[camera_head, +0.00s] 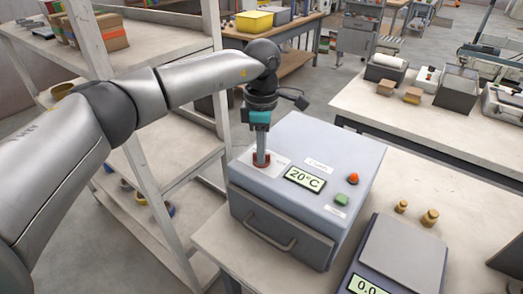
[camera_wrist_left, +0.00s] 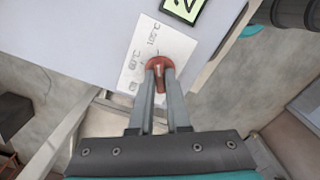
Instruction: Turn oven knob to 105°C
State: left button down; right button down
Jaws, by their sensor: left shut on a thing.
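The oven (camera_head: 300,190) is a light blue-grey box on a table, with a drawer-like front and handle. Its display (camera_head: 305,179) reads 20°C. The red knob (camera_head: 261,161) is on a white label plate at the top left of the oven. My left gripper (camera_head: 262,155) points down and is shut on the knob. My right gripper is not in view.
A red button (camera_head: 353,178) and a green button (camera_head: 341,200) are on the oven's top. A scale (camera_head: 403,255) and small brass weights (camera_head: 430,217) are to the right. A white shelf rack (camera_head: 150,160) stands close on the left, below my arm.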

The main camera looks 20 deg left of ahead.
pick_arm(q)
jog(key=shift+r, duration=0.1)
dwell(0.3)
jog(key=c, duration=0.9)
grip_release()
notch_tip(320, 180, up, 15)
jog(key=shift+r, duration=0.1)
